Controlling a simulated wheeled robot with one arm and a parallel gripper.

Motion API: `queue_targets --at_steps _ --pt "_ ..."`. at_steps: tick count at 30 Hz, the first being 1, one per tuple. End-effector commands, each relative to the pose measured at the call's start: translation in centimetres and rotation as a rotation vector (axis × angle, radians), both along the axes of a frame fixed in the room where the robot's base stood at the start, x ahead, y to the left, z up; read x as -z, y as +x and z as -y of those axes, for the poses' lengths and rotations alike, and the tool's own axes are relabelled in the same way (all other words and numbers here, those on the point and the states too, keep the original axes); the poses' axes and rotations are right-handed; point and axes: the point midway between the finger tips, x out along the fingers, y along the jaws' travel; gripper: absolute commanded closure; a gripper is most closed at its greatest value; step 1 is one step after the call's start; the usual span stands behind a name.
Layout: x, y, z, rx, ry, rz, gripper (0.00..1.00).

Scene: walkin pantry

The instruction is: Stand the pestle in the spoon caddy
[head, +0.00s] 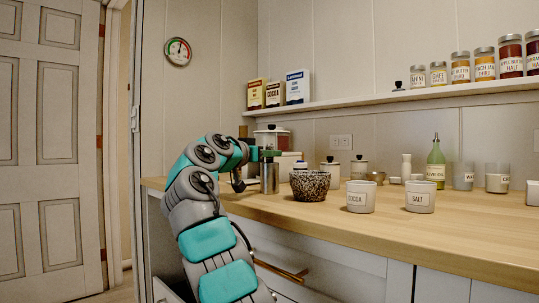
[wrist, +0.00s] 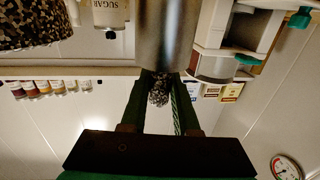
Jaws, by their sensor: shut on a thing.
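The spoon caddy, a plain metal cylinder (head: 269,180), stands upright on the wooden counter, left of the speckled mortar (head: 310,185). My gripper (head: 268,154) is at the caddy's top rim in the head view. In the wrist view, which is upside down, my gripper (wrist: 158,98) is shut on the dark speckled pestle (wrist: 158,90), whose end shows between the fingers. The caddy (wrist: 165,35) is right beside that end. The rest of the pestle is hidden, and I cannot tell how far it is inside the caddy.
White COCOA (head: 360,196) and SALT (head: 420,196) jars stand right of the mortar. A glass canister (head: 271,138) is behind the caddy. Several jars and a green oil bottle (head: 435,165) line the back. The counter's front right (head: 480,225) is clear.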

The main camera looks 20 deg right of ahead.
Motion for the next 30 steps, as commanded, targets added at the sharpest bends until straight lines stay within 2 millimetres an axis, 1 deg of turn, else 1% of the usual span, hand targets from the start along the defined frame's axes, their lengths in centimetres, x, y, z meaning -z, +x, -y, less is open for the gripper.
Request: queue_targets --at_steps 26,27,30 --pt "0.96 -0.02 -0.01 0.000 -0.001 0.000 1.00" --pt "0.97 -0.02 -0.01 0.000 -0.001 0.000 0.70" --pt "0.94 -0.01 0.00 0.000 -0.001 0.000 0.59"
